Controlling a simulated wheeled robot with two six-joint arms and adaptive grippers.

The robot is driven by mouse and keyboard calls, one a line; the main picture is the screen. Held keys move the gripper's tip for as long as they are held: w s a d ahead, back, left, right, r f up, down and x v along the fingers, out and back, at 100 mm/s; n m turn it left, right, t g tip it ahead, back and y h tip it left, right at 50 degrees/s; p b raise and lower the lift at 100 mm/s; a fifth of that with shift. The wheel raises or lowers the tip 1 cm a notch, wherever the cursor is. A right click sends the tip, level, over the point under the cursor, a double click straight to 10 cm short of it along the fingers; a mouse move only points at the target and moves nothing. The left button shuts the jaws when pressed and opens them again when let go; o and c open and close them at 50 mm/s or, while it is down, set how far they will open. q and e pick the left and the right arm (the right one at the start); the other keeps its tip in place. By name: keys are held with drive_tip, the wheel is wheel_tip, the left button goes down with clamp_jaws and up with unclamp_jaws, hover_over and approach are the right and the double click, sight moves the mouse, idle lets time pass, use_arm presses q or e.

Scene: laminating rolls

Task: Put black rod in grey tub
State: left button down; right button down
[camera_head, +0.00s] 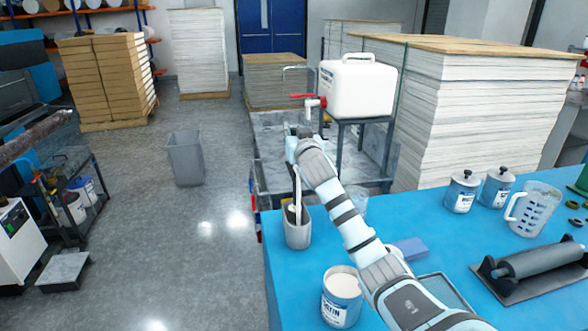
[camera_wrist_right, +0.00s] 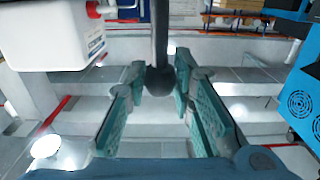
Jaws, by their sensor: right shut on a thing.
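My right gripper (camera_head: 297,143) is above the blue table's left edge, over the grey tub (camera_head: 298,236). In the right wrist view my right gripper (camera_wrist_right: 160,108) is shut on the black rod (camera_wrist_right: 160,40), whose rounded dark end shows between the finger pads. A pale item shows at the tub's opening. I cannot tell how far the rod's lower end goes into the tub. My left gripper is not in view.
A tin of white paste (camera_head: 341,300) stands near the tub on the blue table (camera_head: 290,275). A roller (camera_head: 535,262), a clear jug (camera_head: 532,208) and two lidded tins are at right. A white canister (camera_head: 358,88) with a red tap stands behind the gripper.

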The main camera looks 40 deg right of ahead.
wheel_tip(320, 180, down, 8)
drive_tip(key=b, duration=0.1)
drive_tip(key=shift+r, duration=0.25)
drive_tip(key=c, duration=1.4)
unclamp_jaws()
drive_tip(key=shift+a, duration=0.1)
drive_tip(key=shift+o, duration=0.2)
drive_tip(key=v, duration=1.2)
drive_tip(key=shift+r, duration=0.15)
